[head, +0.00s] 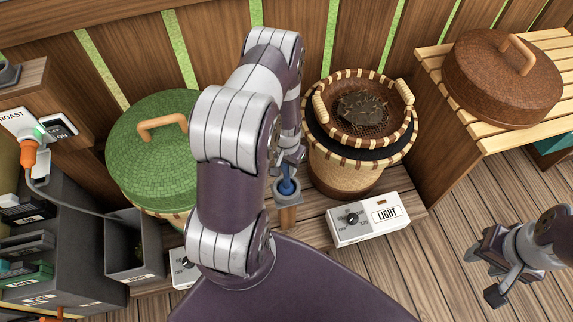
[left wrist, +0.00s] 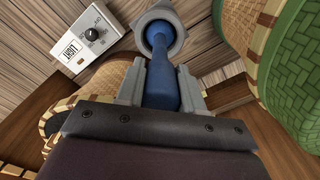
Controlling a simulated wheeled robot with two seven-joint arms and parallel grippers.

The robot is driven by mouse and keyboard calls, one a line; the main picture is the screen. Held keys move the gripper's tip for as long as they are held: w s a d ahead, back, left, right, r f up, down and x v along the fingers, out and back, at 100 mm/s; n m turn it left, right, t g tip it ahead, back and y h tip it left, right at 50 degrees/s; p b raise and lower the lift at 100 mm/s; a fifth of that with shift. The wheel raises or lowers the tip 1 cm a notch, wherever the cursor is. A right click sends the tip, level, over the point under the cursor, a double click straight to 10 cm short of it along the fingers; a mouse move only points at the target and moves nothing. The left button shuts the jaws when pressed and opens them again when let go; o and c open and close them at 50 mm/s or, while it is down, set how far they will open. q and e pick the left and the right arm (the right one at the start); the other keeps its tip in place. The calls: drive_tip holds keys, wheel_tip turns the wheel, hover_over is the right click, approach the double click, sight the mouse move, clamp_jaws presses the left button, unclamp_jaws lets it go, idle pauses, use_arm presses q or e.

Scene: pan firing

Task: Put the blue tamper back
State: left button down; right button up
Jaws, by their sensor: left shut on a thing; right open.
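The blue tamper (head: 287,187) stands at a grey ring-shaped holder (head: 275,199) on a short wooden post, between the two baskets. In the left wrist view, the tamper (left wrist: 161,92) lies between the fingers of my left gripper (left wrist: 160,80), its far end framed by the grey ring (left wrist: 179,28). I cannot tell whether it is fully seated. My left gripper (head: 291,160) is shut on the tamper, partly hidden by my own arm in the head view. My right gripper (head: 492,268) is open and empty at the lower right, over the floor.
A lit-free basket (head: 347,175) with dark contents in its pan stands right of the tamper. A green-lidded basket (head: 140,165) stands left. A LIGHT control box (head: 368,219) sits in front. A brown lid (head: 490,85) rests on a slatted bench (head: 545,125). Dark bins fill the lower left.

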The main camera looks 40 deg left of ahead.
use_arm(q)
drive_tip(key=shift+f, duration=0.15)
drive_tip(key=c, duration=0.7)
unclamp_jaws()
wheel_tip(320, 180, up, 12)
drive_tip(key=shift+s+f+p, duration=0.1)
drive_tip(key=shift+f+p, duration=0.15)
drive_tip(key=shift+p, duration=0.7)
drive_tip(key=s+d+r+m+t, duration=0.1)
drive_tip(key=s+d+r, duration=0.2)
drive_tip(key=d+r, duration=0.4)
drive_tip(key=s+d+r, duration=0.3)
drive_tip(key=d+r, duration=0.2)
drive_tip(key=r, duration=0.5)
drive_tip(key=r+p, duration=0.7)
drive_tip(key=s+r+p, duration=0.1)
drive_tip(key=r+p, duration=0.2)
drive_tip(key=p, duration=0.1)
drive_tip(key=shift+s+d+r, duration=0.1)
drive_tip(key=shift+d+r, duration=0.2)
drive_tip(key=shift+r, duration=0.1)
